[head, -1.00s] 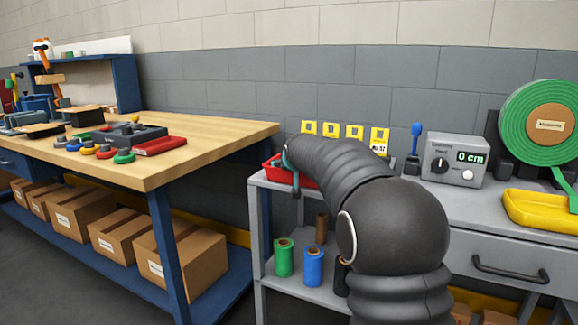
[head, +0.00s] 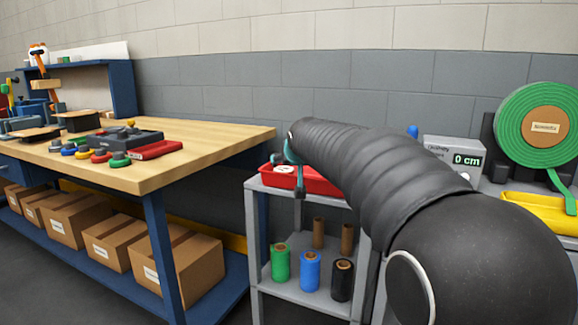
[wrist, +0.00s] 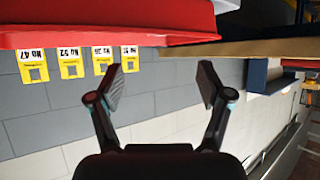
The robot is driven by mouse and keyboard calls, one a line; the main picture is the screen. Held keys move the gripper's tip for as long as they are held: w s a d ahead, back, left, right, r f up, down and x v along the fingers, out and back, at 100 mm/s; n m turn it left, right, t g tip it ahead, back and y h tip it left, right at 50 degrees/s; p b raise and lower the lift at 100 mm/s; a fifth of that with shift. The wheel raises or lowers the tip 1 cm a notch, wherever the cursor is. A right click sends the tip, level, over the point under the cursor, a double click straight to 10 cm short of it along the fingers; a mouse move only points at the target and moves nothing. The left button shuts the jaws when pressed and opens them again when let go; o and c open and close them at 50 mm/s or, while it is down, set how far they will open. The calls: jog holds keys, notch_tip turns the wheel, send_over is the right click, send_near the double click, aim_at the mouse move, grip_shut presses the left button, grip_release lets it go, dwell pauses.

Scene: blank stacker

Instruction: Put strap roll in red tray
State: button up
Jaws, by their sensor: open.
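The red tray (head: 325,184) sits on top of the grey cart, partly behind my arm. A pale item shows in it, too small to make out. My gripper (head: 294,175) is at the tray's left end in the head view. In the wrist view my gripper (wrist: 162,84) is open with nothing between its fingers, and the red tray (wrist: 100,28) fills the upper left. A large green strap roll (head: 511,120) with a brown labelled core stands upright at the right. Its loose end hangs to a yellow tray (head: 540,211).
Smaller green (head: 280,264), blue (head: 309,271) and black (head: 342,281) rolls stand on the cart's lower shelf, with brown tubes behind. A grey length display (head: 455,156) is partly hidden by my arm. A wooden workbench (head: 220,138) stands left, with a gap before the cart.

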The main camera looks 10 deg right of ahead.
jog(key=shift+s+r, duration=0.1)
jog(key=shift+s, duration=0.15)
jog(key=shift+s, duration=0.1)
jog(key=s+f+g, duration=0.2)
jog(key=s+f, duration=0.4)
jog(key=s, duration=0.8)
jog(key=s+f+g, duration=0.2)
jog(key=s+f, duration=0.5)
jog(key=s, duration=0.7)
jog(key=s+f+g, duration=0.2)
jog(key=s+f, duration=0.5)
jog(key=s, duration=0.7)
jog(key=shift+g, duration=0.3)
jog(key=shift+s+d, duration=0.1)
